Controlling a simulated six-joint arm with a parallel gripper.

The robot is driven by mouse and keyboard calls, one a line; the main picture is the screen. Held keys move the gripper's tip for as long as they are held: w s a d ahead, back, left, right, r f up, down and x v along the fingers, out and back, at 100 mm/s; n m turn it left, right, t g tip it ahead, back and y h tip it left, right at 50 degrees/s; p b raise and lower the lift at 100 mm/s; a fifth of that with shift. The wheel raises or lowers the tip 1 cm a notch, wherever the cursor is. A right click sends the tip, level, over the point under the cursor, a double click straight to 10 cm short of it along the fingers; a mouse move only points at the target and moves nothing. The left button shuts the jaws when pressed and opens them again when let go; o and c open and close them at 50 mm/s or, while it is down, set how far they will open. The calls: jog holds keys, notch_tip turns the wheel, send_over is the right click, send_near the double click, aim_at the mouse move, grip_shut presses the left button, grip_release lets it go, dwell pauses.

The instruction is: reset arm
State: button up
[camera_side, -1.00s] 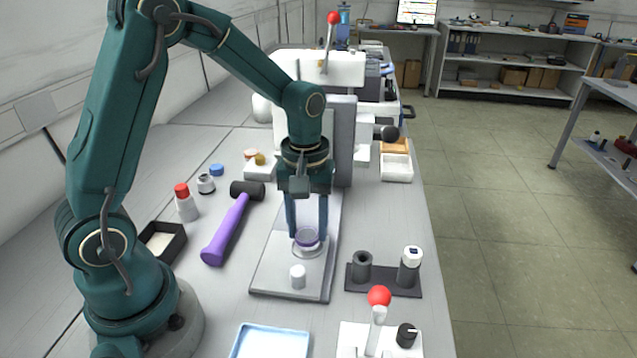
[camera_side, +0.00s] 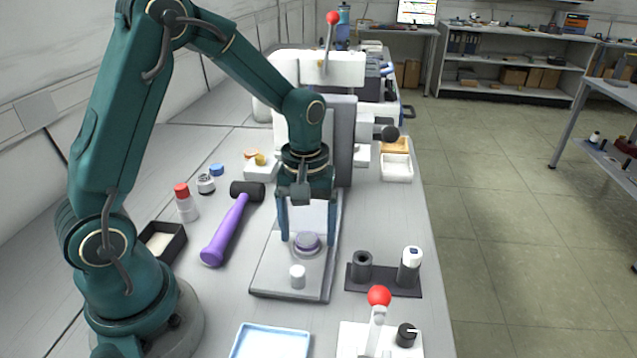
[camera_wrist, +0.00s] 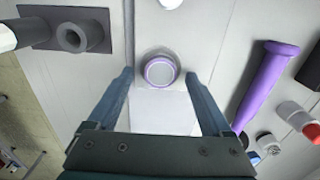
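My gripper (camera_side: 308,243) is open and empty just above the grey stand plate. Its fingers are spread to either side of a round purple-edged disc (camera_side: 307,242), which sits on the plate. In the wrist view my open gripper (camera_wrist: 168,100) has the disc (camera_wrist: 160,71) ahead of and between its fingertips, with clear gaps on both sides. The grey stand (camera_side: 270,280) rises to an upright column behind my gripper, with a red-knobbed lever (camera_side: 333,18) at the top. A small white peg (camera_side: 298,276) stands on the plate in front of the disc.
A purple-handled hammer (camera_side: 229,232) lies left of the plate. A dark holder (camera_side: 382,282) with two cylinders stands right. A red-balled lever (camera_side: 379,296) and blue tray (camera_side: 270,342) are in front. A red-capped bottle (camera_side: 184,204) and black box (camera_side: 160,240) stand left.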

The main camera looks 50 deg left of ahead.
jog(key=shift+t, duration=0.3)
notch_tip(320, 180, up, 6)
jog(key=shift+w+d+r, duration=0.15)
jog(key=shift+r, duration=0.05)
jog(key=s+d+r+m+t, duration=0.3)
jog(key=s+r+m+t, duration=0.1)
jog(key=s+r, duration=0.35)
jog(key=s+m, duration=0.2)
jog(key=s+f+m+t, duration=0.1)
jog(key=s+m, duration=0.1)
jog(key=m, duration=0.1)
jog(key=shift+s+d+f, duration=0.15)
jog(key=shift+d, duration=0.05)
dwell(0.4)
